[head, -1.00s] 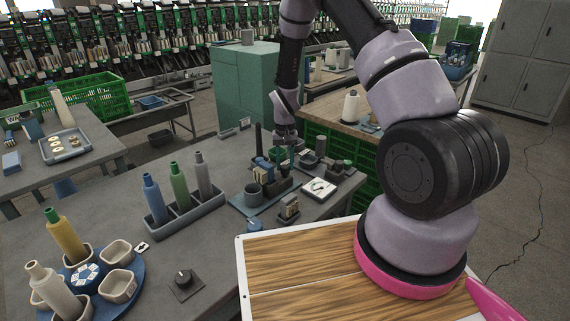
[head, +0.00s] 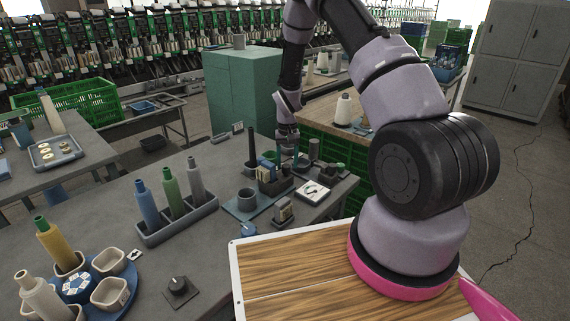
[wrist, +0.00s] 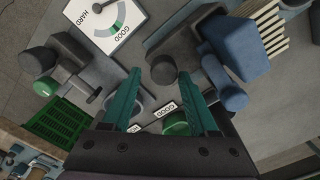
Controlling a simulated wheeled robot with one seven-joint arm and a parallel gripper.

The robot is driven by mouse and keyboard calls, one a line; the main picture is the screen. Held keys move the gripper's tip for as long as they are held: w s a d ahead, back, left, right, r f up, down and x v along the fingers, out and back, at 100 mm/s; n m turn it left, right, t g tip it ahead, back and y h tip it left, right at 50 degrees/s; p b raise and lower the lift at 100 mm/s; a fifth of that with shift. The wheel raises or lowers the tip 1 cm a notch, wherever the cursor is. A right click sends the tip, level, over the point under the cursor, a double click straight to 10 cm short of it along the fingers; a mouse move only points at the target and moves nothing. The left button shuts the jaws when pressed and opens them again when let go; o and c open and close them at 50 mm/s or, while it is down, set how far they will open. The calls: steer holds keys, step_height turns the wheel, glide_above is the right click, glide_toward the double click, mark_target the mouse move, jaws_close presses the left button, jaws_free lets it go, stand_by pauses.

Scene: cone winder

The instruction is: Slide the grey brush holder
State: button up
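A dark grey holder-like block (head: 274,185) stands on the bench among small parts, with blue pieces beside it; I take it as the brush holder, but cannot be sure. In the wrist view a dark grey block (wrist: 185,22) lies at the top right, against a blue block (wrist: 238,45) and pale slats. A dark round knob (wrist: 163,69) shows just beyond and between my fingertips. My gripper (wrist: 163,88) is open, its two teal fingers apart with nothing seen between them. In the head view my gripper (head: 291,153) hangs over the parts, its fingertips partly hidden.
A dial card (wrist: 106,18) marked GOOD and HARD lies close by, with another grey knobbed part (wrist: 50,65) left of it. A grey cup (head: 247,197) stands on a teal mat. A bobbin tray (head: 178,222) is farther left. A green crate (wrist: 60,115) is beyond the bench edge.

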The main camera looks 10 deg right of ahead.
stand_by(0.3)
step_height(320, 180, up, 11)
stand_by(0.5)
